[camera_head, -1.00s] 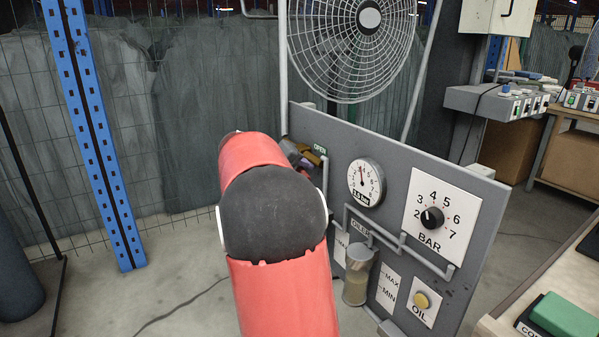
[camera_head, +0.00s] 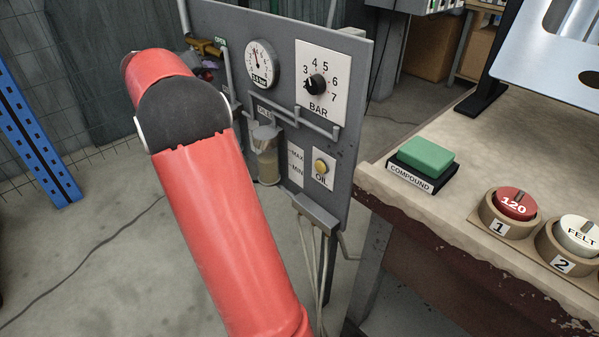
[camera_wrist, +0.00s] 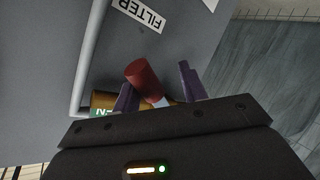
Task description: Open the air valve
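In the head view my red arm hides most of the gripper and handle.
A workbench (camera_head: 440,205) with a green compound block (camera_head: 426,156) stands right. A FILTER label (camera_wrist: 139,15) is near the valve.

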